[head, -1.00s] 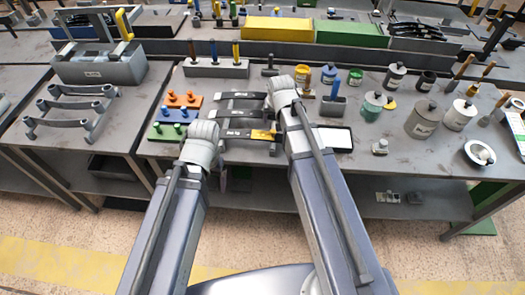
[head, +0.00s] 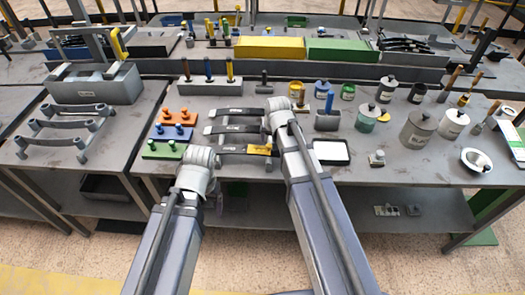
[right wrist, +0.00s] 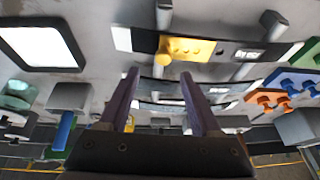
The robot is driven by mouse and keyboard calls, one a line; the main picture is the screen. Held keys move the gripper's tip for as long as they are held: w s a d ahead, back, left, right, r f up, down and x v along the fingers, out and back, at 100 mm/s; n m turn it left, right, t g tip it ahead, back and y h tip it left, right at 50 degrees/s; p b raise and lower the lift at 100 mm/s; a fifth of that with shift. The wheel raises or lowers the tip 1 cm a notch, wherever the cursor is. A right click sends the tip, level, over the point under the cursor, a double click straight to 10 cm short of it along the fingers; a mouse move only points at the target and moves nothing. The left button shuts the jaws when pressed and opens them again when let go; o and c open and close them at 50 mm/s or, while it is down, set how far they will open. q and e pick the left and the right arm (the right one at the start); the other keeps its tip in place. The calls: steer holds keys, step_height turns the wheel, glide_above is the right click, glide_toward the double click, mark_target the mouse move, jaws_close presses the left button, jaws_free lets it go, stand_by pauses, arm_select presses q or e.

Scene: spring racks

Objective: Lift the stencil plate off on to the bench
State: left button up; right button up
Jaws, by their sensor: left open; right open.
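What looks like the stencil plate is a small yellow plate (head: 259,150) with a round knob and dark marks. It lies across the nearest of several dark curved bars in the middle of the bench (head: 390,172). In the right wrist view the plate (right wrist: 196,49) and its knob show above and beyond my fingers. My right gripper (right wrist: 158,80) is open and empty, with the plate apart from its fingertips. In the head view the right gripper (head: 279,112) is just right of the plate, fingers hidden. My left gripper (head: 200,160) is left of the plate, its fingers hidden by its wrist.
Orange (head: 176,116), blue and green pegged blocks stand left of the bars. A white-topped tray (head: 331,152) lies right of the plate. Pots, a bowl (head: 476,160) and brushes stand further right. Bare bench lies around the tray's right side.

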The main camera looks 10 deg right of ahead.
mark_target(269, 145)
steer(key=b+x, duration=0.2)
steer(key=x, duration=0.1)
steer(key=b+x, duration=0.1)
steer(key=b, duration=0.1)
steer(key=shift+s+a+f, duration=0.25)
steer(key=shift+a+f, duration=0.1)
steer(key=shift+f, duration=0.05)
steer(key=shift+w+f, duration=0.15)
steer(key=shift+f, duration=0.05)
steer(key=shift+r, duration=0.1)
jaws_close()
